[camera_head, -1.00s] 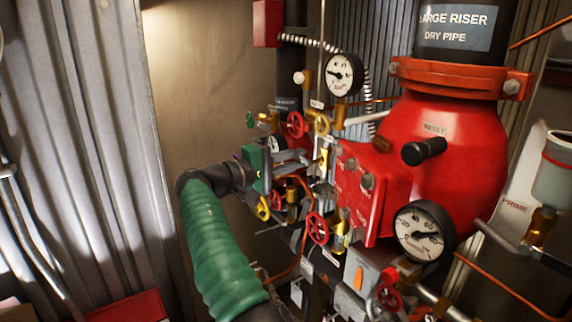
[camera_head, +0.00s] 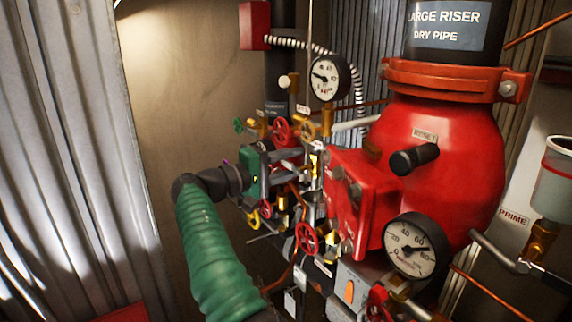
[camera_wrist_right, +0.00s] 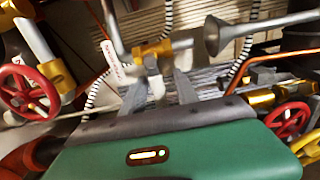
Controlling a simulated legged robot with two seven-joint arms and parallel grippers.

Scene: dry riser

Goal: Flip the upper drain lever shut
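My right gripper (camera_head: 292,168) reaches from the left into the cluster of small valves beside the red riser body. In the right wrist view its two grey fingers (camera_wrist_right: 160,92) are apart, and its green body fills the bottom. A pale, narrow lever-like piece (camera_wrist_right: 157,84) shows between or just beyond the fingers, below a yellow valve collar (camera_wrist_right: 152,53). I cannot tell whether a finger touches it, or for certain that it is the upper drain lever. In the head view the brass valve (camera_head: 316,158) lies just right of the fingertips. My left gripper is not in view.
Red handwheels (camera_head: 281,130) and (camera_head: 306,237) sit above and below the gripper. Gauges (camera_head: 326,77) and (camera_head: 416,246), a black knob (camera_head: 413,158) and copper pipes crowd the right. A grey funnel-shaped piece (camera_wrist_right: 214,35) shows above the fingers. Corrugated metal (camera_head: 65,150) stands at left.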

